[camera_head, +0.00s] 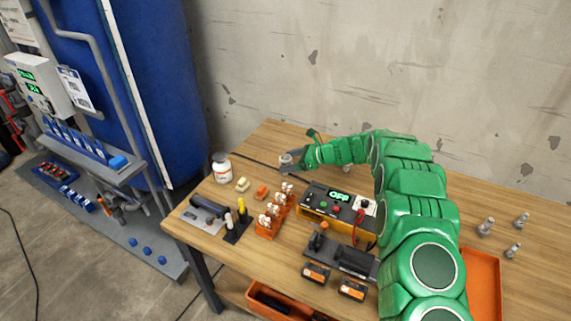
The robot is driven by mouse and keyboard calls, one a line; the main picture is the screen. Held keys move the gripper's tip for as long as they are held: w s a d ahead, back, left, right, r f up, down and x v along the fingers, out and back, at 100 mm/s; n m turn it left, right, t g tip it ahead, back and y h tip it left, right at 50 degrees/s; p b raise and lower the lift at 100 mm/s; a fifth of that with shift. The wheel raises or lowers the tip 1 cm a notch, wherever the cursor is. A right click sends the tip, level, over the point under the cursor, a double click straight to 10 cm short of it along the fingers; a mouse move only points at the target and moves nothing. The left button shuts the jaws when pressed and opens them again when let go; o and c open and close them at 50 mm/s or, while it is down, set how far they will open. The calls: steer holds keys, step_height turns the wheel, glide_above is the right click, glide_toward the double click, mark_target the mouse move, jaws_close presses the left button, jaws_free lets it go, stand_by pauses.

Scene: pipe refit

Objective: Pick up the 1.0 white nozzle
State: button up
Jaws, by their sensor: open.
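Several small nozzles with pale and coppery parts (272,211) stand in orange holders (267,229) in the middle left of the table. Labels are too small to read, so I cannot tell which is the 1.0 white nozzle. My gripper (288,165) is at the end of the green arm, over the back of the table, behind the orange holders and apart from them. Its dark fingers point left and are open. A small grey round piece (286,158) shows at the fingertips; I cannot tell whether it lies between them.
A white bottle (222,168) stands at the back left. Several grey fittings (486,227) stand at right, by an orange tray (484,283). The wall bounds the back.

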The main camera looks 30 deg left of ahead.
mark_target(281, 162)
steer(key=x, duration=0.4)
steer(key=c, duration=1)
steer(key=shift+c, duration=0.2)
